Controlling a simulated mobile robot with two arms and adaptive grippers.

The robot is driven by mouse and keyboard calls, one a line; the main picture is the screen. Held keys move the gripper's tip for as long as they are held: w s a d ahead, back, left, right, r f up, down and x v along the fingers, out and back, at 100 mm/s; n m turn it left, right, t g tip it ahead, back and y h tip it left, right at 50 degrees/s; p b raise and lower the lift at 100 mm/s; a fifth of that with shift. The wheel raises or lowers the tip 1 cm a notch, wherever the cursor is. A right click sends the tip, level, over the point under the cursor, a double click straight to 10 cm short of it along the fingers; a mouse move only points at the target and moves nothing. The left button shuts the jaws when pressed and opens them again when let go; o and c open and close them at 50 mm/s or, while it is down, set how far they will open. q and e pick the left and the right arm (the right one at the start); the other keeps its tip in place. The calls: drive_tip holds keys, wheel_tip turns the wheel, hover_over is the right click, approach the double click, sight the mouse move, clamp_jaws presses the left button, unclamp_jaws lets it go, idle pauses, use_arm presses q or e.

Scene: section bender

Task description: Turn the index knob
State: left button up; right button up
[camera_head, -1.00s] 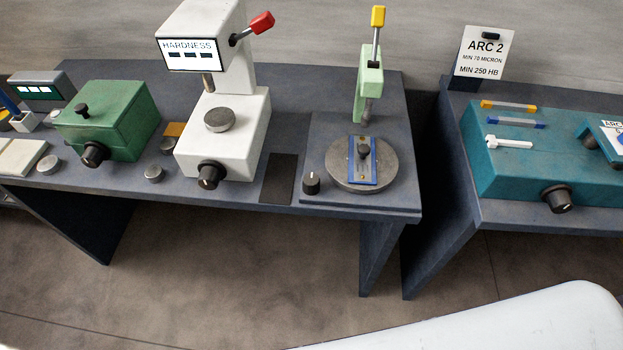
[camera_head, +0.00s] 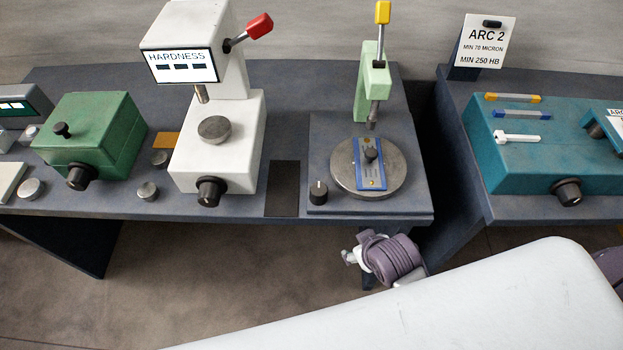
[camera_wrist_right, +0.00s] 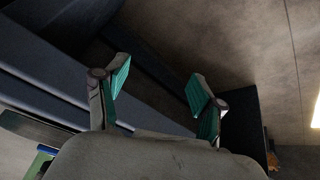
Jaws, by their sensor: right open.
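A small black knob with a white mark (camera_head: 318,192) stands at the front left corner of the index station, beside a round metal plate (camera_head: 345,183). On the plate lies a blue strip (camera_head: 372,182) with a dark round-topped post. A pale green press (camera_head: 360,92) with a yellow-tipped lever stands behind the plate. My right gripper (camera_wrist_right: 160,75) is open and empty, its teal-padded fingers apart. In the head view it is small and partly hidden, below the bench's front edge and apart from the knob. My left gripper is out of view.
A white hardness tester (camera_head: 245,130) and a green box (camera_head: 95,140) stand to the left. A teal machine (camera_head: 500,175) sits on the right bench, past a narrow gap. The bench's front edge (camera_head: 250,218) lies between my right gripper and the knob.

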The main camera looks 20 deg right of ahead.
drive_tip(key=w+a+r+n+t+y, duration=0.1)
drive_tip(key=w+a+r+n+t, duration=0.2)
drive_tip(key=w+r, duration=0.45)
drive_tip(key=w+a+r+n+t+y, duration=0.15)
drive_tip(key=w+r+t, duration=0.3)
drive_tip(key=r, duration=0.65)
drive_tip(key=w+a+r+n+t, duration=0.25)
drive_tip(key=w+r+t, duration=0.3)
drive_tip(key=r, duration=0.35)
drive_tip(key=a+r+n+y, duration=1)
drive_tip(key=r, duration=0.2)
drive_tip(key=s+a+r+n+g+y, duration=0.3)
drive_tip(key=s+a+n+g+y, duration=0.75)
drive_tip(key=n, duration=0.55)
wheel_tip(320, 180, down, 2)
drive_tip(key=s+a+n+g+h, duration=0.1)
drive_tip(key=n+g+h, duration=0.1)
drive_tip(key=n+g, duration=0.55)
drive_tip(key=n+h, duration=0.8)
drive_tip(key=h, duration=1.3)
approach(319, 189)
drive_tip(key=shift+m, duration=0.25)
wheel_tip(319, 189, down, 10)
drive_tip(key=p, duration=0.4)
drive_tip(key=shift+w+f, duration=0.1)
drive_tip(key=shift+w, duration=0.05)
